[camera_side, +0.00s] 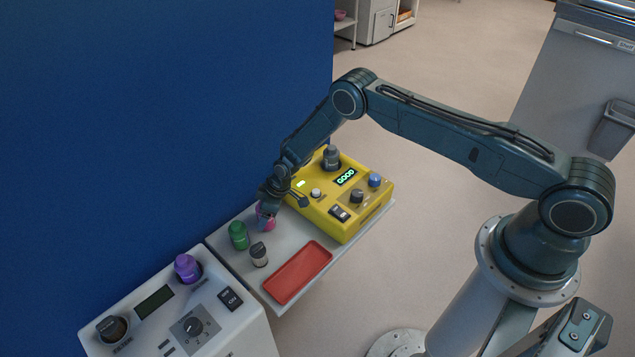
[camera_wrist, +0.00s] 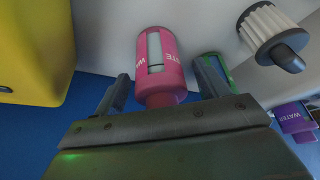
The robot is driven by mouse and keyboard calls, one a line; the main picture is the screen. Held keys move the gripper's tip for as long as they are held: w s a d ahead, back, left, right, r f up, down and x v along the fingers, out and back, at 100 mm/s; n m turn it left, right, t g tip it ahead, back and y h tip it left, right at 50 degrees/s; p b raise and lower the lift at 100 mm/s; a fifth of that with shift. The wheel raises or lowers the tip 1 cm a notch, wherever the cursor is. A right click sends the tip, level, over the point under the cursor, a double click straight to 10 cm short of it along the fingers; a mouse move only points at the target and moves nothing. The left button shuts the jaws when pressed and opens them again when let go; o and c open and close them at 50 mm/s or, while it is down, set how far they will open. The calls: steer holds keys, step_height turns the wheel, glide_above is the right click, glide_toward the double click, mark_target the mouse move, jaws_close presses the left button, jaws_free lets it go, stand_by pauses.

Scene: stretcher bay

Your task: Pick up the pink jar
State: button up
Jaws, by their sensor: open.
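The pink jar (camera_side: 266,221) stands on the grey shelf beside the yellow device, partly hidden by my gripper (camera_side: 284,203) in the side view. In the wrist view the pink jar (camera_wrist: 162,52) has a pale window and white lettering, partly readable. My gripper (camera_wrist: 163,80) is open, with one finger on each side of the jar's narrower near end. A gap shows on both sides in that view, so I see no grip on the jar.
A green jar (camera_side: 238,235), a ribbed white jar with a dark top (camera_side: 259,255) and a red tray (camera_side: 298,271) share the shelf. The yellow device (camera_side: 345,218) is close by my gripper. A blue wall (camera_side: 170,110) rises behind. A purple jar (camera_side: 187,268) stands on the white machine.

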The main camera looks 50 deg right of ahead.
stand_by(0.4)
steer(key=c, duration=1.1)
steer(key=shift+r, duration=0.15)
step_height(320, 180, up, 20)
steer(key=shift+f, duration=0.1)
stand_by(0.6)
